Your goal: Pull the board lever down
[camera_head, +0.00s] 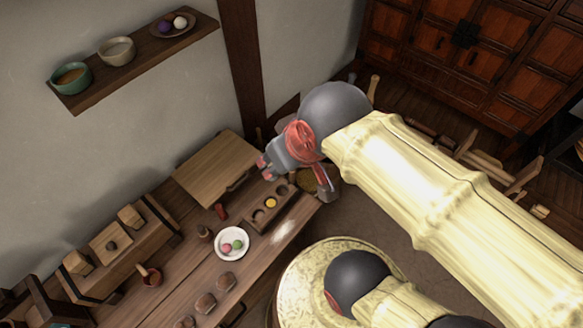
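A flat wooden board (216,168) stands raised above the far end of the long wooden table, beside the wall. A small dark red piece (221,211) shows just below its front edge; it may be the lever, but it is too small to be sure. My gripper (264,168), grey and red, is to the right of the board, over or near its right end, and points left. Its fingertips are small and partly turned away, so I cannot tell whether they are open. I see nothing held between them.
A wooden tray with round hollows (247,220) and a white plate with coloured balls (241,255) lie on the table (190,262). Several brown lumps sit nearer the front. A shelf (140,62) with bowls hangs above.

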